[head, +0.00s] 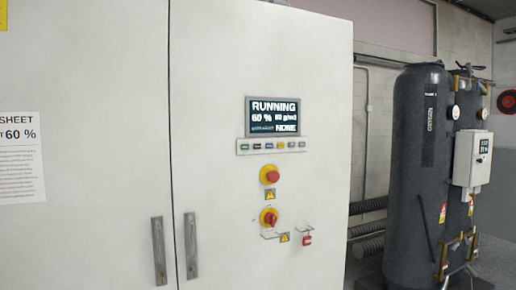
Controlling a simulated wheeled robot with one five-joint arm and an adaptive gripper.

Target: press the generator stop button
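The generator cabinet (210,80) is white and fills the left and middle of the head view. Its display (272,116) reads "RUNNING", "60 %" and "NONE". Under the display is a strip (239,153) with a row of several small coloured buttons (269,146). Their labels are too small to read, so I cannot tell which is the stop button. Below the strip is a red mushroom button (271,175) on a yellow surround. Lower is a red rotary switch (269,217) on yellow. My gripper is not in view.
Two upright handles (159,250) (190,245) are on the cabinet doors. A red padlock-like item (306,239) hangs below right of the switch. A paper sheet (20,165) is at left. Dark tanks (415,180) and ribbed hoses (368,226) stand to the right.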

